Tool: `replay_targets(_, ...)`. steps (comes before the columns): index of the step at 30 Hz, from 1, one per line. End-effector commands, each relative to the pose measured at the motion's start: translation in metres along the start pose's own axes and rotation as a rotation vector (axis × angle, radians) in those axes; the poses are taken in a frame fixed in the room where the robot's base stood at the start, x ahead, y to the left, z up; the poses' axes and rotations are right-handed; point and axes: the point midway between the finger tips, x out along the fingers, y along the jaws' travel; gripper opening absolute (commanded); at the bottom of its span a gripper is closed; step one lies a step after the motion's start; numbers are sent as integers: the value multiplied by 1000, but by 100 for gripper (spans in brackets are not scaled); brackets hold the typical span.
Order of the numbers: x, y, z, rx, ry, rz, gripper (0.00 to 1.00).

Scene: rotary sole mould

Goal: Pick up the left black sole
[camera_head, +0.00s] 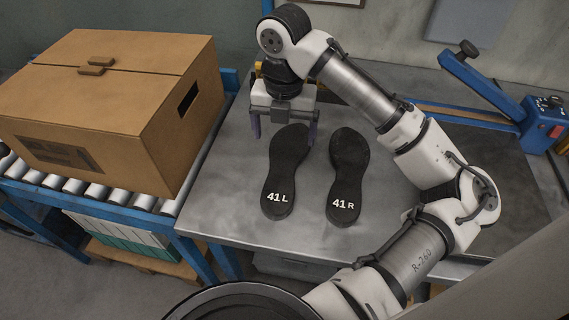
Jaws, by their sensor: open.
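The left black sole (286,170), marked 41 L, lies flat on the grey metal table, its heel end toward the front. The right black sole (347,170), marked 41 R, lies beside it to the right, with a narrow gap between them. My gripper (284,132) is open and points down at the toe end of the left sole. Its two fingers appear on either side of that toe. The fingers look empty; whether they touch the sole or hang above it I cannot tell.
The grey table (222,205) has bare room left of and in front of the soles. A large cardboard box (110,100) stands on a roller conveyor (105,192) at the left. A blue clamp-like arm and unit (540,128) stand at the right back.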

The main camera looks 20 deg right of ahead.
Motion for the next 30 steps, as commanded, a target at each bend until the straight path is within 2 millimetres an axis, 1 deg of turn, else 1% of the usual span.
replay_targets(1, 10, 1, -1, -1, 3, 4, 90)
replay_targets(3, 22, 1, -1, 0, 2, 4, 90)
replay_targets(6, 35, 1, 0, 1, 0, 4, 90)
replay_targets(11, 44, 1, 0, 1, -2, 2, 90)
replay_targets(14, 53, 1, 0, 2, -2, 2, 90)
replay_targets(21, 87, 2, 0, 3, -1, 3, 90)
replay_targets(25, 94, 2, 1, 2, -3, 2, 90)
replay_targets(30, 95, 2, 1, 2, -4, 2, 90)
